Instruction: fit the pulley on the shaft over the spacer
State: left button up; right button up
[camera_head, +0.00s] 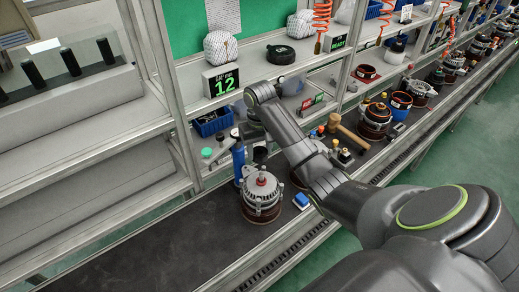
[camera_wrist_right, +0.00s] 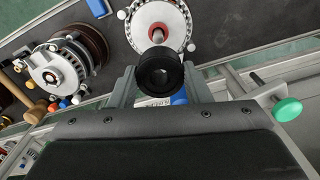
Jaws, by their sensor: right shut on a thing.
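The alternator (camera_head: 262,200) stands upright on the dark bench, with its shaft end and red ring-shaped spacer (camera_head: 262,181) facing up. In the right wrist view its pale ribbed face (camera_wrist_right: 140,18) and the red spacer (camera_wrist_right: 157,27) show just beyond the jaws. My right gripper (camera_head: 248,138) is shut on the black grooved pulley (camera_wrist_right: 160,72), whose bore faces the wrist camera. The pulley appears apart from the shaft, offset to the near side, and covers part of the alternator. The height gap is hard to tell. My left gripper is in neither view.
A blue block (camera_head: 301,200) lies right of the alternator; a blue upright tool (camera_head: 238,160) stands close behind it. A second alternator (camera_wrist_right: 60,65) and a mallet (camera_head: 346,130) are to the right. The bench left of the alternator is clear (camera_head: 170,235).

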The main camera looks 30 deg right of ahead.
aim_at(262, 162)
jog(key=shift+s+r, duration=0.15)
jog(key=shift+s, duration=0.15)
jog(key=shift+s+r, duration=0.3)
jog(key=shift+s, duration=0.3)
jog(key=shift+f, duration=0.1)
jog(key=shift+w+f, duration=0.15)
jog(key=shift+f, duration=0.15)
jog(key=shift+w+f+b, duration=0.2)
jog(key=shift+f+b, duration=0.3)
jog(key=shift+f, duration=1.15)
jog(key=shift+s+f+b, duration=0.1)
jog(key=shift+f+b, duration=0.2)
jog(key=shift+f, duration=0.25)
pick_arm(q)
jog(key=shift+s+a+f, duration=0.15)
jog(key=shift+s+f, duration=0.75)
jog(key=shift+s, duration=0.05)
pick_arm(e)
jog(key=shift+f, duration=0.5)
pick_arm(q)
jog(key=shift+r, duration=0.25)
pick_arm(e)
jog(key=shift+r, duration=0.1)
